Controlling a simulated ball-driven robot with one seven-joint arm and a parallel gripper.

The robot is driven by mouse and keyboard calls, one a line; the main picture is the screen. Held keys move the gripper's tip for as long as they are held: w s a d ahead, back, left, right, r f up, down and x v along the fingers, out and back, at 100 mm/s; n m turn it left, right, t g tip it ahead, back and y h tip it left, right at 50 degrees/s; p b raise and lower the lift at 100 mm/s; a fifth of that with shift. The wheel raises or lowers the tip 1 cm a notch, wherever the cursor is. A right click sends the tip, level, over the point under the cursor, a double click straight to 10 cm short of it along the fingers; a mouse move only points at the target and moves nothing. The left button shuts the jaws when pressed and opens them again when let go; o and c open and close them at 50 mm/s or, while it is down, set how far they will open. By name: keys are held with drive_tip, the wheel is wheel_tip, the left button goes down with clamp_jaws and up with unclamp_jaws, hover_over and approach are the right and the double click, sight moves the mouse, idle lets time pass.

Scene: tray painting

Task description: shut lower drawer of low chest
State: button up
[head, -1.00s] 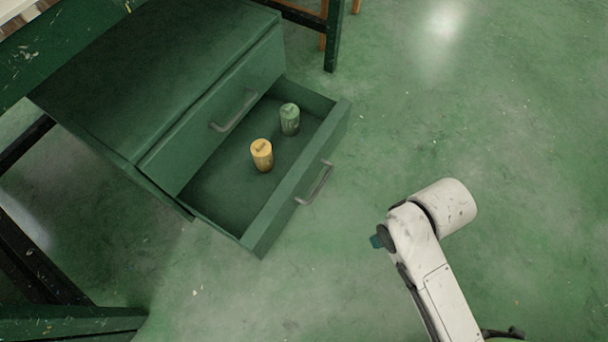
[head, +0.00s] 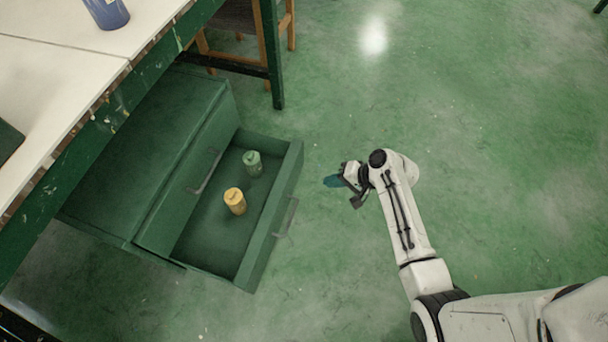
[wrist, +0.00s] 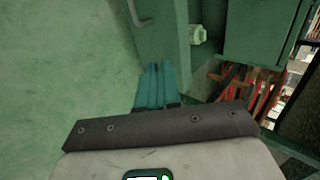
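The low green chest (head: 150,150) stands partly beneath a table. Its lower drawer (head: 273,215) is pulled well out, and its grey handle (head: 287,218) faces right. The upper drawer (head: 190,190) looks shut. A yellow can (head: 235,201) and a green can (head: 252,162) stand upright in the lower drawer. My gripper (head: 333,181) is right of the drawer front, apart from it, with its teal fingers pointing left. In the wrist view the fingers (wrist: 157,84) lie side by side, shut and empty. The drawer front (wrist: 163,40) and handle (wrist: 143,14) show beyond them.
The white-topped table (head: 60,70) overhangs the chest, with a blue container (head: 106,12) on top. A green table leg (head: 271,60) and a wooden chair (head: 240,45) stand behind the chest. The green floor (head: 430,90) to the right is clear.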

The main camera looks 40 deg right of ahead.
sight(288, 183)
drive_tip(key=b+x, duration=0.5)
drive_tip(key=x, duration=0.5)
drive_tip(key=shift+f, duration=0.25)
clamp_jaws()
drive_tip(key=shift+w+a+r+b, duration=0.15)
drive_tip(key=shift+w+a+b, duration=0.35)
drive_tip(key=shift+w, duration=0.35)
drive_tip(key=shift+w+a+r+b, duration=0.15)
drive_tip(key=shift+w+a+b, duration=0.2)
drive_tip(key=shift+w+a, duration=0.35)
drive_tip(key=shift+w+d, duration=0.1)
drive_tip(key=shift+w, duration=0.05)
